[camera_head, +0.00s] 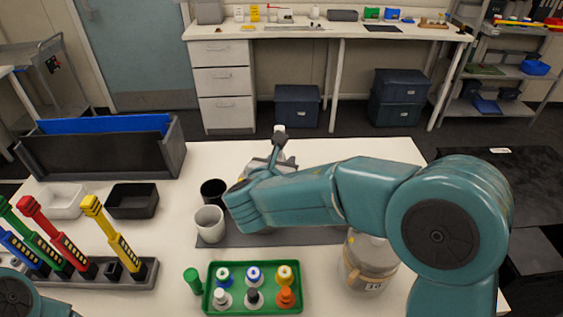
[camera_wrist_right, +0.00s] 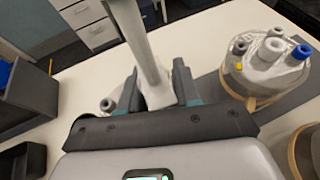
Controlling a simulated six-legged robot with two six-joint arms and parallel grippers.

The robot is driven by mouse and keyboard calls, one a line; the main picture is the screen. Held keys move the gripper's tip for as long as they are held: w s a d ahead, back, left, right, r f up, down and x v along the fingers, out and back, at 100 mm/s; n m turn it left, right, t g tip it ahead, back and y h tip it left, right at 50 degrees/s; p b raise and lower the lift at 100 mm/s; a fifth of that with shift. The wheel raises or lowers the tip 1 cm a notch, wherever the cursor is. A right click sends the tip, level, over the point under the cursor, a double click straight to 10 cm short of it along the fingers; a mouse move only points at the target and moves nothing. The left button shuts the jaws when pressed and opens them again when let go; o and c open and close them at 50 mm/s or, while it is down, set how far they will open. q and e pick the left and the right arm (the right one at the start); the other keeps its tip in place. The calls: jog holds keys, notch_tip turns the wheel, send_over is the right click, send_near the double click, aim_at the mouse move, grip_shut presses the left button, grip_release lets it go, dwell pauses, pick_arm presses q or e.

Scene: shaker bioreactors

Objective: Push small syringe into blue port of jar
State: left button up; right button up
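My right gripper (camera_head: 273,160) is over the middle of the white table, partly hidden by its own arm. In the right wrist view its dark fingers (camera_wrist_right: 155,90) are closed around a pale, long object (camera_wrist_right: 143,45), which seems to be the small syringe. It points away from the gripper, and its far end is out of that view. A jar (camera_wrist_right: 262,68) stands to the right, apart from the syringe. Its lid carries grey ports and a blue port (camera_wrist_right: 300,52). A jar with tan contents (camera_head: 367,262) is partly behind my right arm in the head view. My left gripper is not visible.
A green tray (camera_head: 238,309) holds several small coloured-capped items. Cups (camera_head: 210,224), a black bin (camera_head: 132,201) and a rack of coloured tools (camera_head: 145,276) stand left. A dark grey mat (camera_head: 240,240) lies under the arm.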

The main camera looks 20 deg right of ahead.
jog(key=o, duration=0.4)
jog(key=shift+s+a, duration=0.1)
jog(key=b+v, duration=0.1)
jog(key=v, duration=1.5)
jog(key=shift+r, duration=0.1)
